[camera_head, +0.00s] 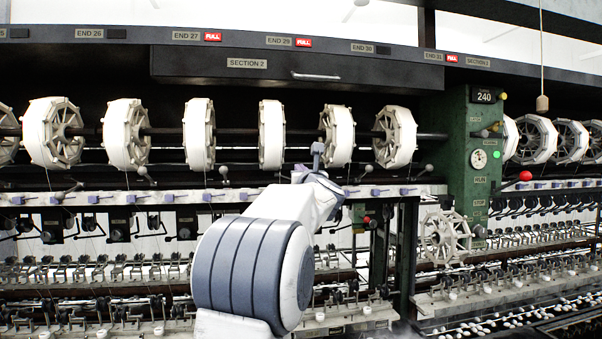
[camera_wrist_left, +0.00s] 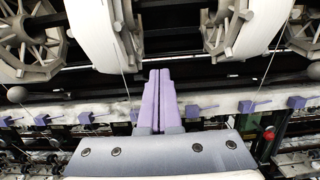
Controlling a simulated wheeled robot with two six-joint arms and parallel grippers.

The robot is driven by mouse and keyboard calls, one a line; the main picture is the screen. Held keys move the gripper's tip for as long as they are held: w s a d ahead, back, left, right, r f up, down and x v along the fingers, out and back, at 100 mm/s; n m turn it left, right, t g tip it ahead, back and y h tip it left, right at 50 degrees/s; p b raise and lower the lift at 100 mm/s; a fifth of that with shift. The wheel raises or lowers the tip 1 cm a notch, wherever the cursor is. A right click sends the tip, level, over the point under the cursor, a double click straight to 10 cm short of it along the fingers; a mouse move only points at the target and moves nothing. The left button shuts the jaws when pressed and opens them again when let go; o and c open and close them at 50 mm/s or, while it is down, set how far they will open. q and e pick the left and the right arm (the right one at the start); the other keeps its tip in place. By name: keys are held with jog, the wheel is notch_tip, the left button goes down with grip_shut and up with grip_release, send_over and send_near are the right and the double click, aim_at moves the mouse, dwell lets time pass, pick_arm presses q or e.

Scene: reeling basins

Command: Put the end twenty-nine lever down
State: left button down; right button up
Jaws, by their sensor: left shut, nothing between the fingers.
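The END 29 label (camera_head: 279,41) is on the upper rail, with a red FULL sign (camera_head: 304,43) beside it. My left gripper (camera_head: 318,152) is raised in front of the reel row, between two white reels. In the left wrist view its purple fingers (camera_wrist_left: 158,78) are pressed together, with nothing between them. I cannot make out the end twenty-nine lever; my gripper and wrist cover part of the lever row. A ball-knobbed lever (camera_head: 223,170) shows to the left of my gripper, and its likely match is a grey knob (camera_wrist_left: 16,94) in the left wrist view. My right gripper is not in view.
White reels (camera_head: 272,134) hang on a dark shaft behind my gripper. A pale rail with small purple handles (camera_wrist_left: 207,107) runs below them. A green post (camera_head: 481,150) with a red-knobbed lever (camera_head: 525,176) stands to the right. Thread guides and basins lie below.

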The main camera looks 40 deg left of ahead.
pick_arm(q)
jog(key=shift+d, duration=0.1)
jog(key=b+v, duration=0.8)
jog(key=v, duration=0.8)
jog(key=shift+b, duration=0.4)
jog(key=shift+f, duration=0.1)
dwell(1.2)
